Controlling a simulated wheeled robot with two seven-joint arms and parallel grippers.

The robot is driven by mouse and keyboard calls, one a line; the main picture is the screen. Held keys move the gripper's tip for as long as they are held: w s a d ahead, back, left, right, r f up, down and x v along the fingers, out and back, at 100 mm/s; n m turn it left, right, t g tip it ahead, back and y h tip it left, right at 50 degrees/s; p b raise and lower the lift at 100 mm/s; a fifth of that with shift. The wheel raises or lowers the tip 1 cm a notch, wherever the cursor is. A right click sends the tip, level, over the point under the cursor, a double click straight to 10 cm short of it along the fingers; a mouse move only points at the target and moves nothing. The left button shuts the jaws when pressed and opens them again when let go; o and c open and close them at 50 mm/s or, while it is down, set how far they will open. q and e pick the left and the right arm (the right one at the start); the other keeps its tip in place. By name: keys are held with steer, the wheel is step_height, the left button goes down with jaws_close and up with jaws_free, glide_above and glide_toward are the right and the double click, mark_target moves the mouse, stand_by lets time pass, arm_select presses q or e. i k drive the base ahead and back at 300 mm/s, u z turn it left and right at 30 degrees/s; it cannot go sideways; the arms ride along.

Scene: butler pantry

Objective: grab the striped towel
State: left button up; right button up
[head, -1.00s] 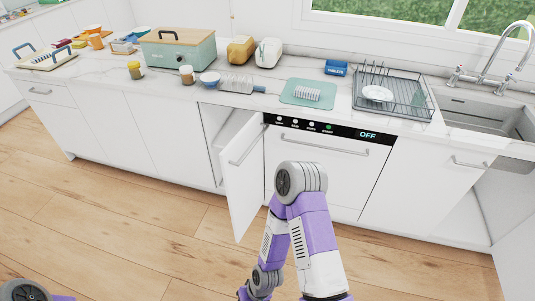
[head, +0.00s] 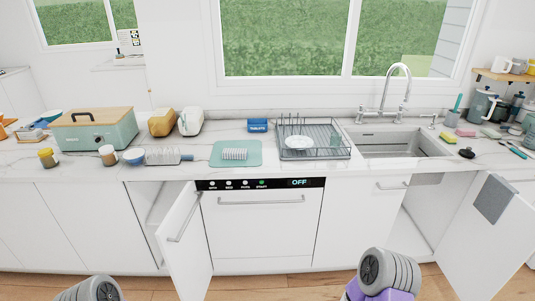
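A grey towel (head: 495,200) hangs over the top edge of an open white cabinet door (head: 490,245) at the far right of the head view. Its stripes are too small to make out. Only rounded joints of my arms show at the bottom left and bottom right. Both grippers are out of the picture, and neither arm's visible part touches a towel.
A narrow cabinet door (head: 190,240) stands open left of the dishwasher (head: 260,225). The dish rack (head: 325,140) holds a white plate, with the sink (head: 400,145) to its right. A teal box (head: 95,130) stands at left. Jars and mugs crowd the right corner.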

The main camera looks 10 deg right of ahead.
mark_target(230, 153)
steer(key=z, duration=1.55)
steer(key=i, duration=2.2)
steer(key=u, duration=2.45)
